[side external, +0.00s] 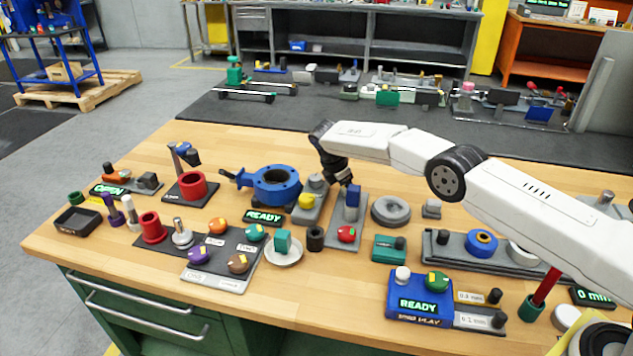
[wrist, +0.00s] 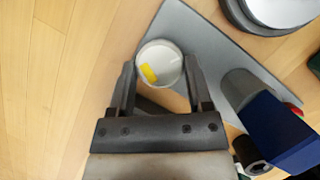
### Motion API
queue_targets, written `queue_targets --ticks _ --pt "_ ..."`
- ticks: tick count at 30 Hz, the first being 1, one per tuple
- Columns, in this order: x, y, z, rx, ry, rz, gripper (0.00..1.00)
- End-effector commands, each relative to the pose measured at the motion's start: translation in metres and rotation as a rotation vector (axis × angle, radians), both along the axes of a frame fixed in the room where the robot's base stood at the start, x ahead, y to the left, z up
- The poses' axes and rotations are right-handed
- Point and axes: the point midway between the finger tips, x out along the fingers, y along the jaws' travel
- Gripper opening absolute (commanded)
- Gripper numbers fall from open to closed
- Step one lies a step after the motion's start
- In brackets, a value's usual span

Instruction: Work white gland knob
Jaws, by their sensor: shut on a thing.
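The white gland knob (wrist: 160,62) is a pale round cap with a yellow mark, seen in the wrist view at the end of a grey plate (wrist: 205,50). My gripper (wrist: 160,78) is shut on this knob, one finger on each side of it. In the side external view my gripper (side external: 343,180) points down at the far end of the plate (side external: 347,236). The knob cannot be made out there.
A blue block (side external: 352,198) stands close to my gripper on the same plate, with a red knob (side external: 346,234) nearer the front. A grey ring (side external: 391,211) lies to the right. A yellow knob (side external: 307,201) and a blue flanged body (side external: 272,186) stand left.

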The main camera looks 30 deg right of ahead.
Motion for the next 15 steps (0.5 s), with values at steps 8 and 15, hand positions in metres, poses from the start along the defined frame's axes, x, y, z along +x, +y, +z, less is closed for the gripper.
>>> queue_targets --ticks 8,15 --pt "-0.0001 -0.0005 0.0000 -0.001 0.001 -0.038 0.06" --pt "-0.0001 -0.0006 0.0004 -0.001 0.001 -0.044 0.06"
